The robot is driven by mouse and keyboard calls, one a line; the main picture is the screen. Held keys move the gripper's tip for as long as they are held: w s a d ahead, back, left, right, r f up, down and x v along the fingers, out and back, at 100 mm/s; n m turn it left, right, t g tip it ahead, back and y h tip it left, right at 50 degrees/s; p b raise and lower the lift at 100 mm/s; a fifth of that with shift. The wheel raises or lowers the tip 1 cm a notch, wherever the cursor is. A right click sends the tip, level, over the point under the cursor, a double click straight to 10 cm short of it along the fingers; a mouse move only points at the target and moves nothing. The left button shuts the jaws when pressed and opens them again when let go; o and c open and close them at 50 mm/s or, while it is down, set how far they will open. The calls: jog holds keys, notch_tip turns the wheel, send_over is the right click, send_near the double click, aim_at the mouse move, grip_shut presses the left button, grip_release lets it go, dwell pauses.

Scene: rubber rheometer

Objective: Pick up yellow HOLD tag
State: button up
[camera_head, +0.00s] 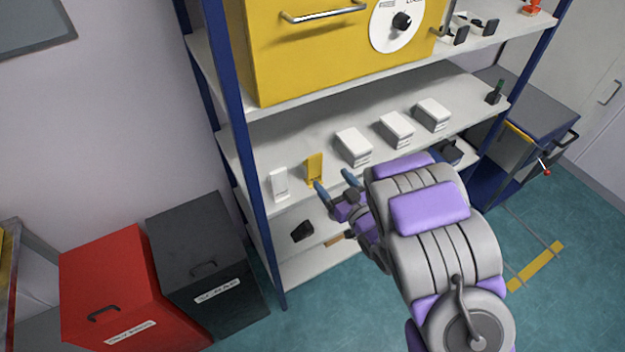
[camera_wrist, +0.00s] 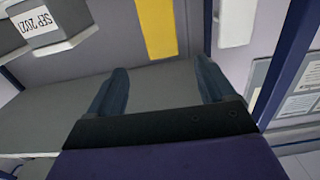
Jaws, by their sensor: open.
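The yellow HOLD tag (camera_head: 314,167) stands upright on the middle shelf (camera_head: 292,149), near its front left. In the wrist view the yellow tag (camera_wrist: 158,28) is cut off by the top edge, ahead of the gap between my fingers. My gripper (camera_head: 334,181) is open and empty, just in front of the tag and a little to its right. Both dark blue fingers of my gripper (camera_wrist: 160,80) show in the wrist view, apart from the tag. No writing on the tag is readable.
A white tag (camera_head: 280,184) stands close left of the yellow one; it also shows in the wrist view (camera_wrist: 235,22). White boxes (camera_head: 353,146) sit to the right on the same shelf. A blue shelf post (camera_head: 246,170) rises at the left. A yellow machine (camera_head: 330,50) stands above.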

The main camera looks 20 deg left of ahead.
aim_at(316, 161)
jog(key=b+x, duration=0.3)
jog(key=x, duration=0.1)
jog(key=b+x, duration=0.2)
jog(key=shift+r+b, duration=0.3)
jog(key=shift+r, duration=0.1)
jog(key=shift+f+b+x, duration=0.2)
jog(key=shift+b+x, duration=0.6)
jog(key=shift+x, duration=2.1)
jog(key=shift+s+a, duration=0.1)
jog(key=shift+c, duration=0.2)
jog(key=c, duration=1.3)
